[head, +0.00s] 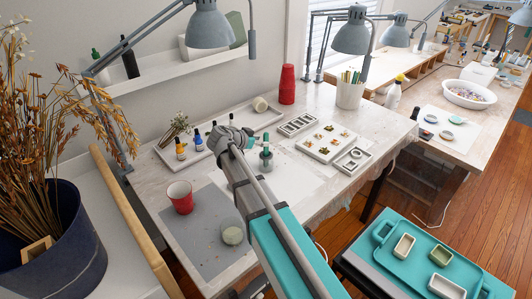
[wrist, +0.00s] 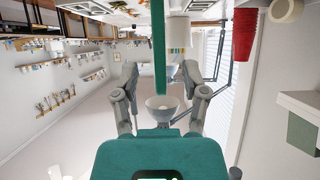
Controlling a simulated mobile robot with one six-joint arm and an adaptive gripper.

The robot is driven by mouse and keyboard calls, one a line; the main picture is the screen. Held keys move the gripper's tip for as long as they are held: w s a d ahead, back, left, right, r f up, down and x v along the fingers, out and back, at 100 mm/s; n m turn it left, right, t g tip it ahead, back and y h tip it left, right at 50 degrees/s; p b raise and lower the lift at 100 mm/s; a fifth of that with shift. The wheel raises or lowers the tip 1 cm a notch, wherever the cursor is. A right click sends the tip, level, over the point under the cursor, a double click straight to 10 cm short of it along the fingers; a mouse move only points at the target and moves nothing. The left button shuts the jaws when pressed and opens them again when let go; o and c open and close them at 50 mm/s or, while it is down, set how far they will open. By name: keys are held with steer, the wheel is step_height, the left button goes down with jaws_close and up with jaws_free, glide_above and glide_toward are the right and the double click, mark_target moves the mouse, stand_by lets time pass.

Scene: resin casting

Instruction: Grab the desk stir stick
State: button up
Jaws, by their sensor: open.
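I cannot single out a stir stick lying on the desk (head: 318,100). A white cup (head: 349,97) at the back of the desk holds several upright coloured sticks; I cannot tell whether one is a stir stick. My gripper (head: 230,138) is over the middle of the desk, to the left of that cup and apart from it. In the wrist view, my gripper (wrist: 160,82) has its fingers spread. A vertical teal bar (wrist: 159,45) shows between them; I cannot tell what it is or how near. My arm hides part of the desk.
A red cup (head: 180,197) and a cup of pale green material (head: 232,231) stand on the grey mat (head: 205,255). Several small bottles, including a green-topped one (head: 266,160), stand near my gripper. Red stacked cups (head: 287,84) and lamps (head: 209,27) are behind.

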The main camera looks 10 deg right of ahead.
mark_target(266, 151)
steer(key=b+x, duration=0.1)
steer(key=x, duration=0.2)
steer(key=shift+w+d+f, duration=0.1)
steer(key=shift+f, duration=0.15)
stand_by(0.4)
jaws_close()
